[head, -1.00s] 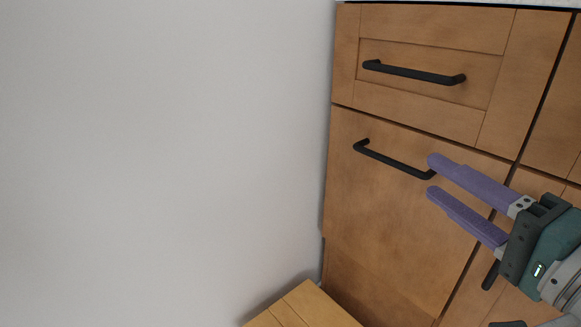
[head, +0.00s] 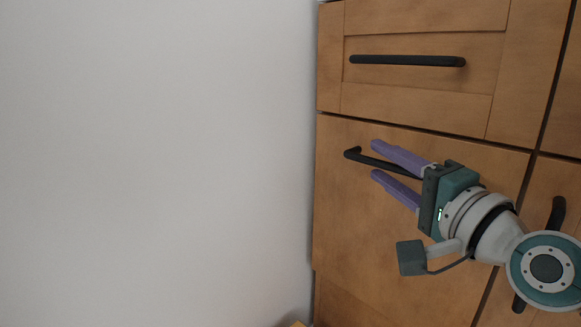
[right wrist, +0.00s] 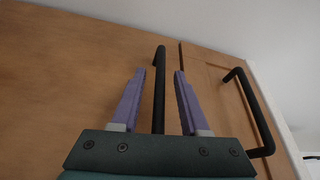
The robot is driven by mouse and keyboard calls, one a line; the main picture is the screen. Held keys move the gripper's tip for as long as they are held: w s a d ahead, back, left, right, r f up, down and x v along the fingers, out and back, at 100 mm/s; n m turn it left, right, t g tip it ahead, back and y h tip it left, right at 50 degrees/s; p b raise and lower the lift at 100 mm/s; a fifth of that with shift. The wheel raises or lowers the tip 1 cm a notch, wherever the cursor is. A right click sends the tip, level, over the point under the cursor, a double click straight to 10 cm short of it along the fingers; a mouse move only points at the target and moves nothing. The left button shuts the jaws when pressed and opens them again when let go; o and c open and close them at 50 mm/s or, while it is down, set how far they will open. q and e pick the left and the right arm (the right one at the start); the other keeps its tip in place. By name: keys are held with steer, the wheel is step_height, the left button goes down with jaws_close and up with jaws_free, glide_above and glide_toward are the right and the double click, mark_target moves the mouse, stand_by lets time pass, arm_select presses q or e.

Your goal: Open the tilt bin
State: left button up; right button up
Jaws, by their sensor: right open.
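The tilt bin looks to be the large plain wooden front (head: 350,230) below a drawer, though I cannot be sure from its shape alone. Its black bar handle (head: 353,154) runs along its upper part. My right gripper (head: 374,160) is open, with purple fingers on either side of the handle in the head view. In the right wrist view the bin handle (right wrist: 160,80) runs between the two open fingers (right wrist: 158,80). I cannot tell whether they touch it. The front looks closed. My left gripper is not in view.
A framed drawer (head: 420,20) with a black handle (head: 408,61) sits just above. Another cabinet front with a vertical black handle (head: 557,213) stands at the right, behind my arm. A bare grey wall (head: 150,160) fills the left.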

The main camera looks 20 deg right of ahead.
steer(key=shift+w, duration=0.3)
jaws_close()
stand_by(1.3)
